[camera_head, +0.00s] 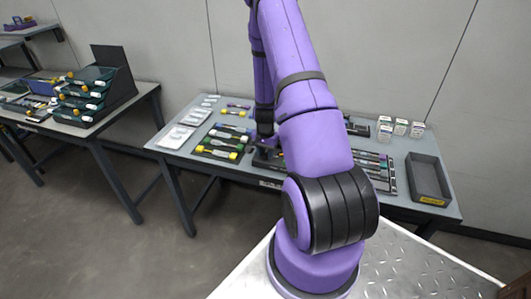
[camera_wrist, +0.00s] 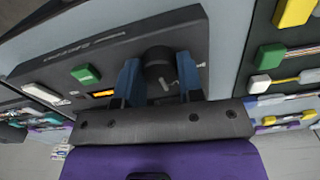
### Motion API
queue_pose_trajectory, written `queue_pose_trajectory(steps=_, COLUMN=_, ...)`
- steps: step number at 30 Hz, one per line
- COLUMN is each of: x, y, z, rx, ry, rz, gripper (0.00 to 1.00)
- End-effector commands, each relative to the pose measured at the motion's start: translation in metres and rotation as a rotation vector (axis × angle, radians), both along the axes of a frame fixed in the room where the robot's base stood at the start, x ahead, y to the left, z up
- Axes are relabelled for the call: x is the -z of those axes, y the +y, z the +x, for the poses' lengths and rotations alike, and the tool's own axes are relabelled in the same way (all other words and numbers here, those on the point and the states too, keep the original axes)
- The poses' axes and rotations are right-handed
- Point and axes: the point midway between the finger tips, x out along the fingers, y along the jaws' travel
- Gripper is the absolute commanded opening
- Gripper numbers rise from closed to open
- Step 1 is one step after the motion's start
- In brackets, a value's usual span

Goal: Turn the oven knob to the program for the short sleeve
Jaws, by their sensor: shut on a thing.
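The oven (camera_wrist: 188,38) is a dark grey panel across the wrist view, with a round black knob (camera_wrist: 157,60) near its right end. My gripper (camera_wrist: 158,76) has one blue finger on each side of the knob and is shut on it. A small light mark shows on the knob's near side. The program markings around the knob are too small or hidden to read. In the head view, the oven (camera_head: 266,158) is mostly hidden behind my purple arm. I cannot tell which of the parts in view is the short sleeve.
A green button (camera_wrist: 86,75) and a small lit orange display (camera_wrist: 103,93) sit left of the knob. The grey table (camera_head: 178,150) holds trays of coloured tools on the left and an empty dark bin (camera_head: 428,178) on the right. Small white-topped containers (camera_head: 400,126) stand at the back.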

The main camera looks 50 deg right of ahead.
Motion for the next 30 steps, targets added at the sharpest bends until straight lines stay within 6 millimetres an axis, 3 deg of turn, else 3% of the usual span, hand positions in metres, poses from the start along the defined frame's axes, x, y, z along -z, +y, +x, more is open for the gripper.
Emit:
queue_pose_trajectory(steps=18, x=-0.0006, y=-0.0008, z=0.0005, rx=-0.576, ry=-0.002, rz=-0.001, gripper=0.11)
queue_pose_trajectory(steps=30, x=-0.0005, y=-0.0006, z=0.0007, rx=-0.827, ry=-0.002, rz=-0.001, gripper=0.11)
